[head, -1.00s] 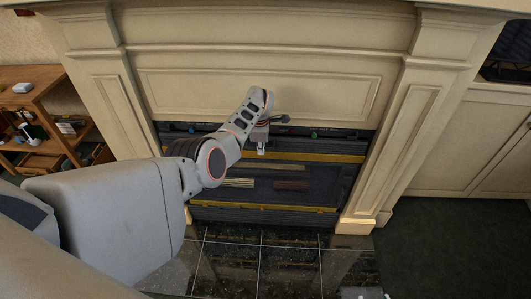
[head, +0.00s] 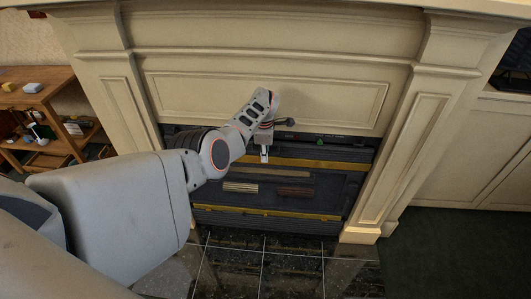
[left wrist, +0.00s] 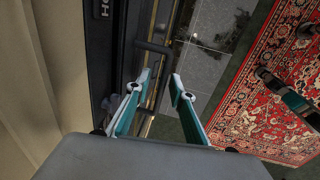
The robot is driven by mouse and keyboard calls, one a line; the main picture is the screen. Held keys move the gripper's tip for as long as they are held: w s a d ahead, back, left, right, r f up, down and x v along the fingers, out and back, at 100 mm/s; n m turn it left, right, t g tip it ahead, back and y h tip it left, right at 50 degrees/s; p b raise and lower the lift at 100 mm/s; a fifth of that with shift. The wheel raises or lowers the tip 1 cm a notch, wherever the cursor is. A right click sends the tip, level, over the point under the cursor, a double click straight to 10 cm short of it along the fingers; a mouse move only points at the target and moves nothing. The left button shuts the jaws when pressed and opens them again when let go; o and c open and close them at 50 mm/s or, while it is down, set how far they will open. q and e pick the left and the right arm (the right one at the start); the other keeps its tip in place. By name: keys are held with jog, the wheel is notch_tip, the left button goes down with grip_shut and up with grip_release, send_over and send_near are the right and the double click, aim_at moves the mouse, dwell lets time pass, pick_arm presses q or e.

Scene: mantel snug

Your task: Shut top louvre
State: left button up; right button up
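The fireplace insert sits in the cream mantel's opening. Its top louvre (head: 335,152) is a grey slatted strip above the upper brass trim (head: 335,165); its tilt is hard to judge. My left gripper (head: 264,157) hangs in front of this strip, left of its middle, and hides part of it. In the left wrist view my left gripper (left wrist: 160,82) is open, its teal-padded fingers apart with nothing gripped between them. A dark bar-like handle (left wrist: 152,47) lies just beyond the fingertips, beside the dark insert front.
The mantel's panel (head: 265,95) overhangs close above my left gripper. A lower louvre (head: 270,226) and a black tiled hearth (head: 290,265) lie below. A wooden shelf (head: 45,100) stands at left. A red patterned rug (left wrist: 265,80) shows in the wrist view.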

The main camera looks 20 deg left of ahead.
pick_arm(q)
jog(key=shift+s+d+r, duration=0.1)
jog(key=shift+d+r, duration=0.05)
jog(key=shift+r, duration=0.7)
notch_tip(320, 180, up, 10)
jog(key=s, duration=0.2)
jog(key=shift+d+r, duration=0.15)
jog(key=shift+d, duration=0.05)
